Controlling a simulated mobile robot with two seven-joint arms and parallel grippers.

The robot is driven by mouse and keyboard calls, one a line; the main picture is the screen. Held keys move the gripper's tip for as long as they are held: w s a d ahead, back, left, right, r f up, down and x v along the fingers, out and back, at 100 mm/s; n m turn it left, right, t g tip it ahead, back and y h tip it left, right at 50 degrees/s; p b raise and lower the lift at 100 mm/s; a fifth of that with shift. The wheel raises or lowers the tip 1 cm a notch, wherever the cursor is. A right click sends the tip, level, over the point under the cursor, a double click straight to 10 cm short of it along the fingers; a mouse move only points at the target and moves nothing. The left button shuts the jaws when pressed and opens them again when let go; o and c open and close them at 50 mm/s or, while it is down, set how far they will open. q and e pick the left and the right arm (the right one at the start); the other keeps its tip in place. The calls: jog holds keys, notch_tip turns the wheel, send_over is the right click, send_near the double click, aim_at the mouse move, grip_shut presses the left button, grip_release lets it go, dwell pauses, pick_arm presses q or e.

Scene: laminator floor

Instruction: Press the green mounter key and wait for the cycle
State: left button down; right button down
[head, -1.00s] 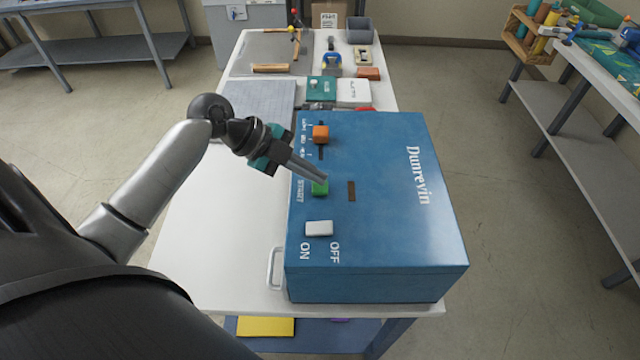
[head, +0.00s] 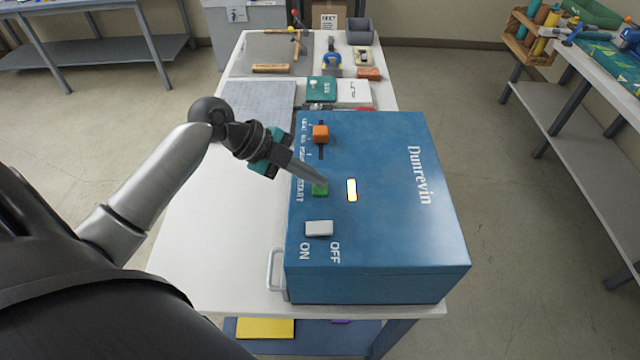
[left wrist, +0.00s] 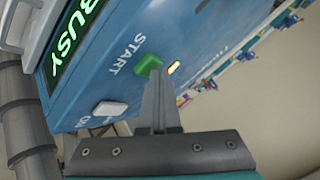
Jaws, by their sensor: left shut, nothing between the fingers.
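The blue mounter (head: 385,230), marked "Dunrevin", stands on the white table. Its green START key (head: 320,189) is on the top panel and also shows in the left wrist view (left wrist: 148,64). My left gripper (head: 323,181) is shut and empty, its fingertips at the green key and partly covering it. The lamp (head: 352,190) beside the key glows pale yellow, also in the left wrist view (left wrist: 174,68). A display (left wrist: 72,42) on the machine's side reads BUSY in green. My right gripper is not in view.
A white ON/OFF switch (head: 319,228) and an orange slider knob (head: 321,133) sit near the key. A handle (head: 274,268) sticks out at the machine's left. Tools and small boxes lie at the table's far end. The white table top (head: 225,215) left of the machine is clear.

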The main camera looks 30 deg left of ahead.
aim_at(313, 187)
pick_arm(q)
jog(key=shift+r, duration=0.1)
jog(key=shift+r+p, duration=0.8)
notch_tip(313, 187, up, 5)
jog(key=p, duration=0.4)
jog(key=shift+r, duration=0.1)
dwell(0.4)
dwell(0.5)
